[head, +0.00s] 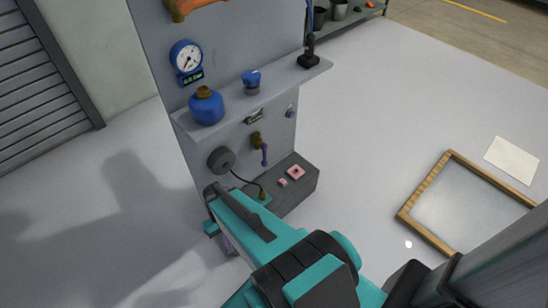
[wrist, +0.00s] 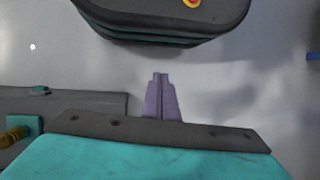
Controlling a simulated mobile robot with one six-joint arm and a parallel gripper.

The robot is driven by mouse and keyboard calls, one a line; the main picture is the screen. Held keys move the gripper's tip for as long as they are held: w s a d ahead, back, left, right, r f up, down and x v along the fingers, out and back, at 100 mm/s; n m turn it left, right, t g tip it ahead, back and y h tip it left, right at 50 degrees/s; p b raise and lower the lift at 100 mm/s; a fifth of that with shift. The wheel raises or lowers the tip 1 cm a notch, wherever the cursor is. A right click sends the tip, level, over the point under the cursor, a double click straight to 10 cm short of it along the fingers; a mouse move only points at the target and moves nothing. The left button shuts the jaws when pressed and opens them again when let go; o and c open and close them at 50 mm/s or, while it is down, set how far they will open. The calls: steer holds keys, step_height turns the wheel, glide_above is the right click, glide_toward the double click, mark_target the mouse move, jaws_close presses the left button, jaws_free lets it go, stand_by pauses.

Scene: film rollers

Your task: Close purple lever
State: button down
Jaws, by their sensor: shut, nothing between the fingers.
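The purple lever (head: 264,154) is on a brass valve (head: 256,139) on the front of the grey panel, below the shelf. It hangs roughly straight down in the head view. I do not see it in the wrist view. My gripper (wrist: 160,76) has purple-grey fingers, pressed together and empty over pale floor in the wrist view. In the head view my teal arm hides most of the gripper. It is low, below and to the left of the lever, apart from it.
A grey shelf (head: 230,107) holds a blue bottle (head: 207,107) and a blue-capped jar (head: 251,82). A round dark knob (head: 221,160) sticks out left of the lever. A dark plinth (head: 301,187) with pink pieces stands below.

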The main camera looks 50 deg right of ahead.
steer(key=w+d+t+y+b, duration=0.25)
steer(key=w+d+b, duration=0.25)
steer(key=w+d, duration=0.5)
steer(key=m+t+b, duration=0.1)
steer(key=t+b, duration=0.4)
steer(key=b, duration=0.3)
glide_toward(265, 156)
steer(key=a+f, duration=0.5)
steer(key=f, duration=0.3)
steer(key=s+d+r+t+b, duration=0.1)
steer(key=s+d+r, duration=0.1)
steer(key=d, duration=0.4)
steer(key=s+d+r+t+b, duration=0.1)
steer(key=s+d+r+b, duration=0.1)
steer(key=d+r, duration=0.2)
steer(key=shift+s+d+r+t, duration=0.25)
steer(key=shift+d+r+t, duration=0.15)
steer(key=shift+d, duration=0.75)
steer(key=shift+f+h, duration=0.1)
steer(key=shift+h, duration=0.15)
steer(key=w+a+f+b, duration=0.4)
steer(key=w+a+f, duration=0.2)
steer(key=a+f, duration=0.1)
steer(key=shift+a+f, duration=0.25)
steer(key=shift+f, duration=0.15)
